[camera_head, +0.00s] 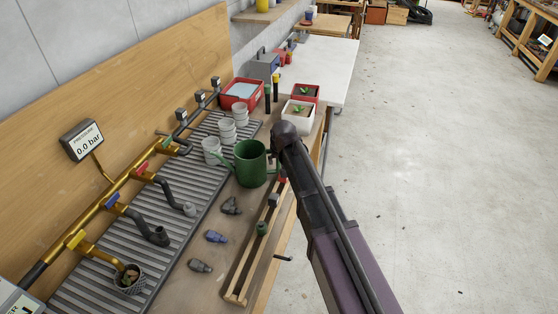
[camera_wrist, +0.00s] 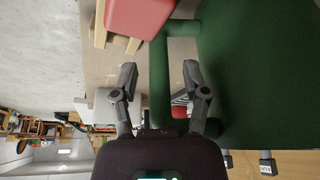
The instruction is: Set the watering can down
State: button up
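The green watering can (camera_head: 251,165) is upright at the bench, beside the ribbed drain tray, and seems to stand on the wooden top. Its spout points left and its handle side faces my arm. In the wrist view the can's green body (camera_wrist: 255,70) fills the right side. My gripper (camera_wrist: 159,72) is open, with one finger on each side of the can's upright handle bar. Gaps show between the bar and both fingers. In the head view my wrist hides the fingers and most of the handle.
White cups (camera_head: 240,115) stand on the ribbed tray (camera_head: 180,195) behind the can. A wooden rack (camera_head: 245,268) with fittings lies in front. Loose dark fittings (camera_head: 214,237) lie on the bench to the front left. A white planter (camera_head: 298,117) stands behind my wrist.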

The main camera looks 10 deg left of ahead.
jog(key=shift+r, duration=0.15)
jog(key=p+v, duration=1.1)
jog(key=v, duration=0.1)
dwell(0.6)
jog(key=shift+d, duration=0.1)
dwell(0.9)
jog(key=s+d+m+g, duration=0.1)
jog(key=s+d, duration=0.4)
jog(key=d, duration=0.6)
jog(key=s+d+f+m+g+h, duration=0.1)
jog(key=s+d, duration=0.4)
jog(key=d, duration=0.6)
jog(key=s+d+m+g+h, duration=0.1)
jog(key=s+d, duration=0.4)
jog(key=d, duration=0.6)
jog(key=shift+s+d+f+m+g, duration=0.3)
jog(key=shift+m+g, duration=0.2)
jog(key=shift+m, duration=0.4)
